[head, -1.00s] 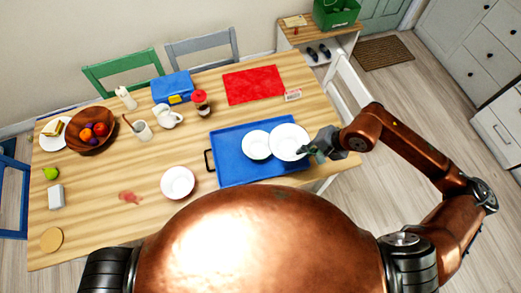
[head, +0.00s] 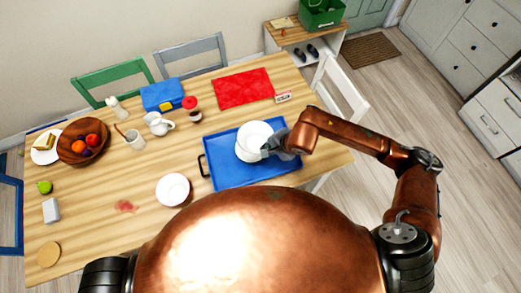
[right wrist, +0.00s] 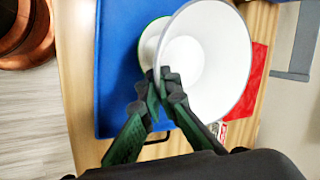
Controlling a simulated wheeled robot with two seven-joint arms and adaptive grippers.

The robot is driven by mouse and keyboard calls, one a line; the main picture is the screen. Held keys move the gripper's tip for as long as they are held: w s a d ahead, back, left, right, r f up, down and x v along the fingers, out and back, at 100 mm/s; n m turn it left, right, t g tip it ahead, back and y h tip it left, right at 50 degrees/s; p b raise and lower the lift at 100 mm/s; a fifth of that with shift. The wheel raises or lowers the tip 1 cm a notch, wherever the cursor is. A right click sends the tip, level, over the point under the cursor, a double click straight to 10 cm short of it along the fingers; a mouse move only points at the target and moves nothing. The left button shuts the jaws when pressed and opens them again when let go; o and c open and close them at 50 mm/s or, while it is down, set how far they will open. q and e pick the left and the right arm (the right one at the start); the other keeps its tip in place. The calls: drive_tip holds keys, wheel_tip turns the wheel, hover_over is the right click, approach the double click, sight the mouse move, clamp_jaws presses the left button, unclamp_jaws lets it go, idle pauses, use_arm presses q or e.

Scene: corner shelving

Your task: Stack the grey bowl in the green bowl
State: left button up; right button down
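My right gripper (head: 270,148) is shut on the rim of a pale, whitish bowl (head: 255,132), which I take as the grey bowl. It holds this bowl tilted above the blue tray. In the right wrist view, the fingertips (right wrist: 163,78) pinch the near rim of the held bowl (right wrist: 225,60). Behind it is a second bowl with a thin green edge (right wrist: 147,45), mostly hidden, which I take as the green bowl. In the head view the lower bowl (head: 246,155) overlaps the held one; whether they touch I cannot tell. My left gripper is not in view.
The blue tray (head: 225,172) lies on the wooden table (head: 100,225). Another white bowl (head: 173,189) stands left of the tray. A red mat (head: 243,85), a jar (head: 192,109), a white jug (head: 158,124) and a blue box (head: 162,94) are behind. The tray's front is clear.

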drive_tip(key=x, duration=0.2)
drive_tip(key=w+x, duration=0.1)
drive_tip(key=x, duration=0.2)
drive_tip(key=shift+a, duration=0.1)
wheel_tip(320, 180, down, 3)
drive_tip(key=shift+w+f, duration=0.1)
drive_tip(key=shift+f+b, duration=0.55)
drive_tip(key=shift+f, duration=0.05)
drive_tip(key=c, duration=2.2)
unclamp_jaws()
drive_tip(key=shift+o, duration=0.2)
